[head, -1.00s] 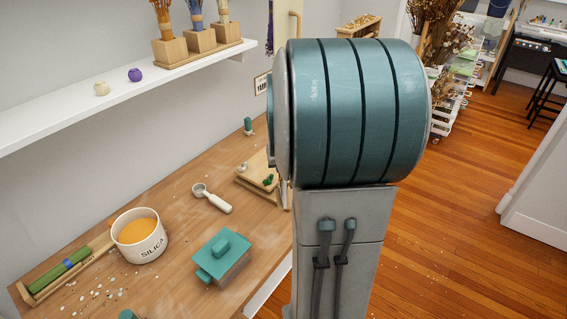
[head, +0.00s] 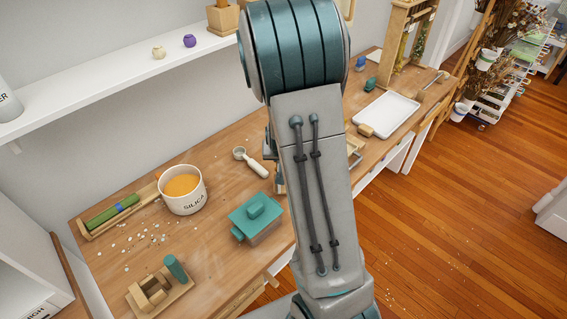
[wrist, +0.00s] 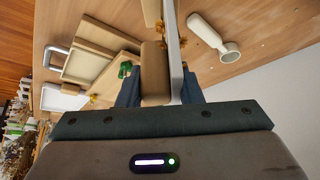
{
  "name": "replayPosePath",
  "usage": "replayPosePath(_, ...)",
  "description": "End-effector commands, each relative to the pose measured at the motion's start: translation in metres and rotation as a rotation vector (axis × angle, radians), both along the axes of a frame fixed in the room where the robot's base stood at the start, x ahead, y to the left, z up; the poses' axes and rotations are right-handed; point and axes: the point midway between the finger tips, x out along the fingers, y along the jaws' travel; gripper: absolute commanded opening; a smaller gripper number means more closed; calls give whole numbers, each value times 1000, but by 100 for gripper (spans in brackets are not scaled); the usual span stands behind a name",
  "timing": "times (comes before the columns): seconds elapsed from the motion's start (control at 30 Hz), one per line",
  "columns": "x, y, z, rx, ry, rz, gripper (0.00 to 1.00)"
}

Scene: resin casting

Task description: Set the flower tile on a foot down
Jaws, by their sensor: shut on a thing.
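In the wrist view my gripper (wrist: 160,90) is shut on a tan wooden block with a thin white plate edge beside it; I take this to be the flower tile on its foot. The tan part (wrist: 155,70) sits between the dark fingers. The white edge (wrist: 174,65) is seen edge-on, so its flower face does not show. The piece is over or near the wooden bench, but its height above the top cannot be told.
On the bench (head: 215,245) are a silica pot (head: 185,200), a teal-lidded box (head: 257,220), a wooden stand (head: 155,295) and a white tray (head: 390,115).

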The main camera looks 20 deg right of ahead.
Motion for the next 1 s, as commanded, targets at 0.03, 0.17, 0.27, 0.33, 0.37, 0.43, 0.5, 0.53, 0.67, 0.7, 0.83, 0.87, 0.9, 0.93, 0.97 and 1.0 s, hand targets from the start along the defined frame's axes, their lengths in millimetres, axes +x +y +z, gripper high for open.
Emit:
replayPosePath(0.03,-1,-1,-9,1,6,-2,0)
replayPosePath(0.17,-1,-1,-25,1,6,-2,0)
replayPosePath(0.27,-1,-1,-32,1,4,-1,0)
replayPosePath(0.33,-1,0,-34,1,2,-1,0)
replayPosePath(0.37,-1,-1,-34,1,2,-1,0)
replayPosePath(0.43,-1,0,-34,1,1,-1,0)
replayPosePath(0.5,-1,0,-34,1,2,0,0)
replayPosePath(0.53,-1,0,-34,1,2,0,0)
replayPosePath(0.67,-1,0,-38,1,2,0,0)
replayPosePath(0.7,-1,0,-38,1,2,0,35)
replayPosePath(0.83,-1,0,-37,1,2,0,54)
replayPosePath(0.87,-1,0,-37,1,2,0,54)
replayPosePath(0.9,-1,0,-37,1,2,0,54)
replayPosePath(0.93,-1,0,-37,1,2,0,54)
replayPosePath(0.97,-1,0,-37,1,2,0,54)
replayPosePath(1.0,-1,0,-37,1,2,0,54)
